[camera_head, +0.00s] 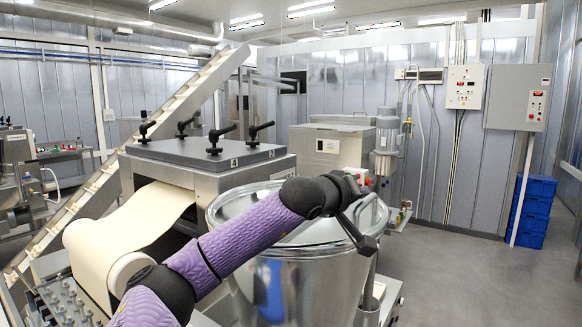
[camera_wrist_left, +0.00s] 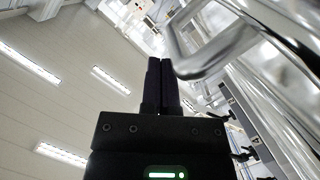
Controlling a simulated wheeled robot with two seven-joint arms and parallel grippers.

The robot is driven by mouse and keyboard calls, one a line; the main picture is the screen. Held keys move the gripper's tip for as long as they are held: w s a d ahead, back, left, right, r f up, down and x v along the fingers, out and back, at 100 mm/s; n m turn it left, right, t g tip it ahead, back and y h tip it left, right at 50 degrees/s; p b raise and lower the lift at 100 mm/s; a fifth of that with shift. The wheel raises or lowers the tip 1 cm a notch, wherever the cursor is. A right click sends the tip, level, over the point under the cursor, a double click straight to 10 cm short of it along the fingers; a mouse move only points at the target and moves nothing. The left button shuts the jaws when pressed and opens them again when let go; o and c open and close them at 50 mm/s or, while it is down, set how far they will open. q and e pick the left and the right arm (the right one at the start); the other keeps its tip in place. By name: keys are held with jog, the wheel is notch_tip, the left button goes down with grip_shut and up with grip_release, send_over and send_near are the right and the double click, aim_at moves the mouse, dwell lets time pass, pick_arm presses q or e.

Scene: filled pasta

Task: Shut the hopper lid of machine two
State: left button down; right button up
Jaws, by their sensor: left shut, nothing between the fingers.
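A large round steel hopper (camera_head: 305,285) stands in the middle foreground of the head view. Its shiny round top (camera_head: 232,207) lies partly behind my purple left arm, and I cannot tell how far the lid is open. My left arm reaches across it from the lower left. My left gripper (camera_head: 368,246) is at the hopper's right side, small and partly unclear there. In the left wrist view the gripper's black fingers (camera_wrist_left: 160,68) are together and empty. A bent shiny metal bar (camera_wrist_left: 215,58), like a handle, is just right of the fingertips; contact is unclear. My right gripper is out of view.
A steel machine with a flat grey cover (camera_head: 205,152) and black clamp knobs stands behind left, with a dough sheet (camera_head: 145,222) running from it. A motor column (camera_head: 387,140) stands behind the hopper. Blue crates (camera_head: 533,210) are at the right wall. The right floor is clear.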

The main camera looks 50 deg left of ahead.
pick_arm(q)
jog(key=shift+d+f, duration=0.2)
dwell(0.4)
